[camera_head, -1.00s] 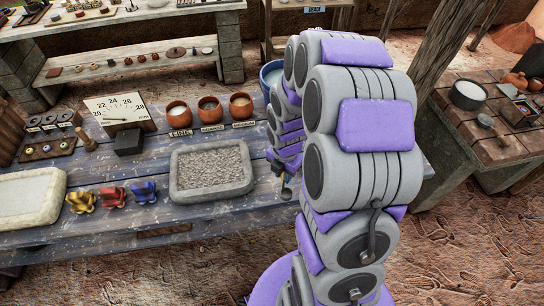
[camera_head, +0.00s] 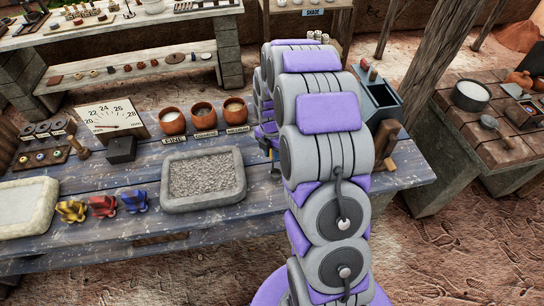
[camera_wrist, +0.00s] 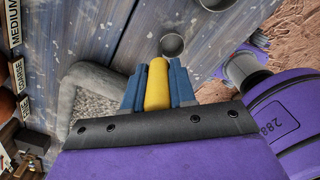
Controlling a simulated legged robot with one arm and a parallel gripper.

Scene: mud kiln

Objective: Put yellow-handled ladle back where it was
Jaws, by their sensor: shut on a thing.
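The yellow handle (camera_wrist: 157,84) of the ladle is between the blue fingers of my gripper (camera_wrist: 158,88) in the wrist view. My gripper is shut on it above the blue-grey plank table (camera_wrist: 115,25). A round grey metal cup (camera_wrist: 172,45) shows just beyond the handle; I cannot tell for sure whether it is the ladle's bowl. In the head view my arm hides most of the gripper and the ladle. The gripper end is right of the gravel tray (camera_head: 203,204).
Several clay pots with labels (camera_head: 204,116) stand behind the tray. A dial scale (camera_head: 112,115) and a black block (camera_head: 122,149) are at left. A grey bin (camera_head: 378,100) stands right of my arm. A second metal cup (camera_wrist: 215,3) shows at the wrist view's top.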

